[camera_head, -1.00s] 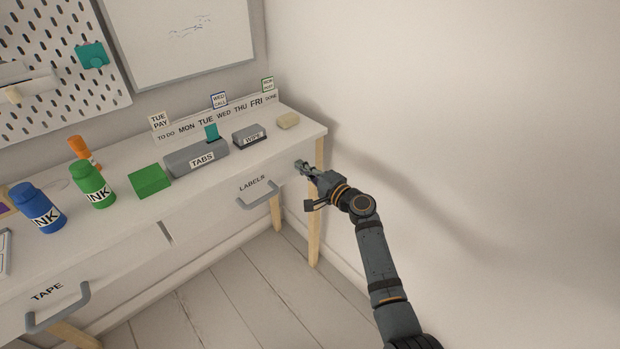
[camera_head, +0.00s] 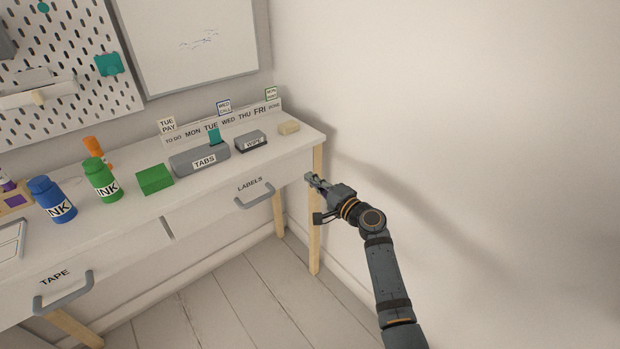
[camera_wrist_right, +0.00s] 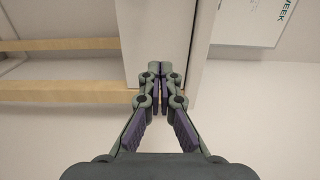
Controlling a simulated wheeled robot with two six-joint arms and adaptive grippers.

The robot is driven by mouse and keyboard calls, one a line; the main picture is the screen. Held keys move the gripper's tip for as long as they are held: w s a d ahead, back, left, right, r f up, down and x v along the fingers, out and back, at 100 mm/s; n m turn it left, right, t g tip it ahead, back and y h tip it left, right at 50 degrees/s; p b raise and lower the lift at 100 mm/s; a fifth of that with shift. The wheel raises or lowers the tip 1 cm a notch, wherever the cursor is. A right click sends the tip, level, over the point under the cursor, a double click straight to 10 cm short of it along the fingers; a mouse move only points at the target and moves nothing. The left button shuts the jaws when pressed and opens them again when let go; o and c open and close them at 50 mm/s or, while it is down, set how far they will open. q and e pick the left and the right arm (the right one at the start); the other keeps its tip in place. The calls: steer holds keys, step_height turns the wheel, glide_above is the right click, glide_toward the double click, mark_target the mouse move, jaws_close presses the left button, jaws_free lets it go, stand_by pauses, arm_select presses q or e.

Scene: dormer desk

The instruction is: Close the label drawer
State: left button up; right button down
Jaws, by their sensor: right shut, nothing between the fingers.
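The label drawer, a white front marked LABELS (camera_head: 222,200) with a grey bar handle (camera_head: 256,197), is at the right end of the white desk. Its front looks level with the desk's face, though I cannot tell if a small gap is left. My right gripper (camera_head: 310,179) is shut and empty, beside the desk's front right corner, to the right of the handle. In the right wrist view its closed fingertips (camera_wrist_right: 160,68) lie over or close to a white panel; I cannot tell whether they touch it. My left gripper is not in view.
The TAPE drawer handle (camera_head: 64,293) is at the lower left. On the desktop stand ink bottles (camera_head: 103,180), a green box (camera_head: 154,179), a TABS box (camera_head: 200,160) and a WIPE block (camera_head: 250,141). A wall (camera_head: 480,130) bounds the right side. The floor (camera_head: 215,290) in front is clear.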

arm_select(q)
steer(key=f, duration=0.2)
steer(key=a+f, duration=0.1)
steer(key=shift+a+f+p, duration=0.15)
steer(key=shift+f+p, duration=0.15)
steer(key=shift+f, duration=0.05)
arm_select(e)
steer(key=v, duration=0.8)
steer(key=shift+f, duration=0.25)
steer(key=shift+w, duration=0.1)
